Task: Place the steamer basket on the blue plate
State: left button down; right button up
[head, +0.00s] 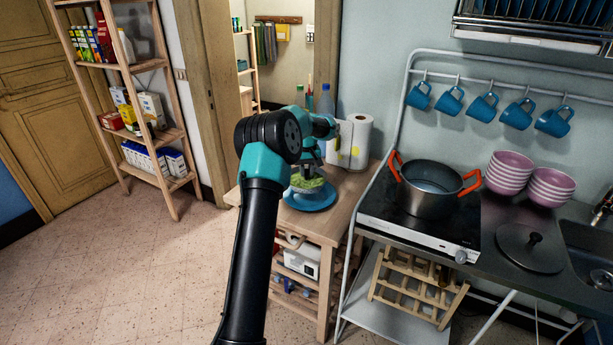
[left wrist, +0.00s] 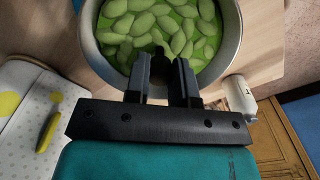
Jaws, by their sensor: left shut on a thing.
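The steamer basket (left wrist: 230,50) is a round grey metal rim filled with green pods in the left wrist view. In the head view its green filling (head: 306,183) shows over the blue plate (head: 311,201) on the wooden side table. I cannot tell whether the basket touches the plate. My left gripper (head: 308,166) is above the middle of the basket, pointing down. In the left wrist view the left gripper (left wrist: 163,62) is shut on the basket's small central handle, mostly hidden between the fingers. My right gripper is not in view.
On the wooden table (head: 338,218), a paper towel roll (head: 356,140) and bottles stand behind the plate. To the right is a hob with a steel pot (head: 432,190), pink bowls (head: 508,172) and a lid (head: 529,247). A shelf of groceries stands at the left.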

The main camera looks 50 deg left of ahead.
aim_at(306, 175)
pick_arm(q)
jog(key=shift+f, duration=1.15)
jog(key=shift+f, duration=0.5)
jog(key=c, duration=1)
grip_release()
jog(key=shift+r, duration=0.15)
notch_tip(306, 175, up, 13)
jog(key=shift+f, duration=0.15)
